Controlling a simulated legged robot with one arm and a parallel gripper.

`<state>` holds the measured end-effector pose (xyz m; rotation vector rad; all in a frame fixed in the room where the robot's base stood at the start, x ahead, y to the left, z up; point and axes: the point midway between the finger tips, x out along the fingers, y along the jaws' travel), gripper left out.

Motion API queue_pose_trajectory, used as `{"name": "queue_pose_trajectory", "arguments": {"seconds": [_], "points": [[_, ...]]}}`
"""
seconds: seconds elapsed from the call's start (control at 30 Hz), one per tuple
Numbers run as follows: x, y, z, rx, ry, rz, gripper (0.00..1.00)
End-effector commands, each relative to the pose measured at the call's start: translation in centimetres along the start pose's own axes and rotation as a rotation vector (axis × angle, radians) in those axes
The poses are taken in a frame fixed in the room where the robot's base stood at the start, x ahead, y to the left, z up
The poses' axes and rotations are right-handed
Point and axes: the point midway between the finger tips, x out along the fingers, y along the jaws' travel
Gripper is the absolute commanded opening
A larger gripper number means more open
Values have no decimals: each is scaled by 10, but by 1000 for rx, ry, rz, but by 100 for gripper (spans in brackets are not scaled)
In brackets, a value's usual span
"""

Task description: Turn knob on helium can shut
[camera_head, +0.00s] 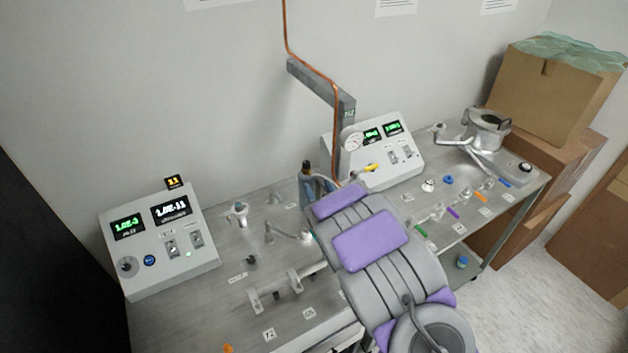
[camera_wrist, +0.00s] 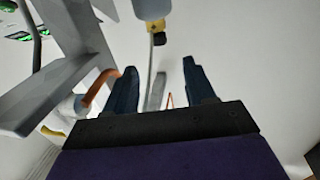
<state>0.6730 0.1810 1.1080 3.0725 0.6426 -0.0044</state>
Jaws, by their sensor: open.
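The helium can (camera_head: 306,191) stands on the bench, partly hidden by my purple and grey arm, with a dark knob (camera_head: 306,164) on top. In the wrist view, which looks inverted, a grey cylinder that appears to be the can (camera_wrist: 150,9) comes down from the top edge. A brass fitting (camera_wrist: 156,26) and a dark knob (camera_wrist: 159,40) are at its end. My gripper (camera_wrist: 160,78) is open, with two dark blue fingers apart and nothing between them. The knob shows just beyond the fingertips, in line with the gap. My gripper is mostly hidden by my arm in the head view.
A grey bracket (camera_head: 318,84) with a copper pipe (camera_head: 287,35) rises close by the can; the bracket (camera_wrist: 70,45) also shows left of my fingers. Control boxes stand left (camera_head: 160,238) and right (camera_head: 375,150). Small valves and fittings cover the bench. Cardboard boxes (camera_head: 555,95) are at right.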

Motion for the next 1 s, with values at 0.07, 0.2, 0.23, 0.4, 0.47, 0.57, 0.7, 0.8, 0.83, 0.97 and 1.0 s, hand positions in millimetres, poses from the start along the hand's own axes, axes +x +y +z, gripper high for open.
{"name": "queue_pose_trajectory", "arguments": {"seconds": [0.07, 0.2, 0.23, 0.4, 0.47, 0.57, 0.7, 0.8, 0.83, 0.97, 1.0], "points": [[-10, 0, 0, 0, 1, -1, 55], [-22, 0, 1, 0, -3, 0, 55], [-23, 0, 1, 0, -2, 0, 55], [-27, -1, 0, 0, 2, -2, 55], [-27, -1, 0, 0, 2, -2, 55], [-27, -1, 0, 0, 2, -1, 55], [-27, -1, 0, 0, 2, -1, 55], [-27, -1, 0, 0, 2, -1, 55], [-27, -1, 0, 0, 2, -1, 55], [-27, 0, 0, 0, 2, -1, 55], [-28, 0, -1, 0, 3, -1, 55]]}}
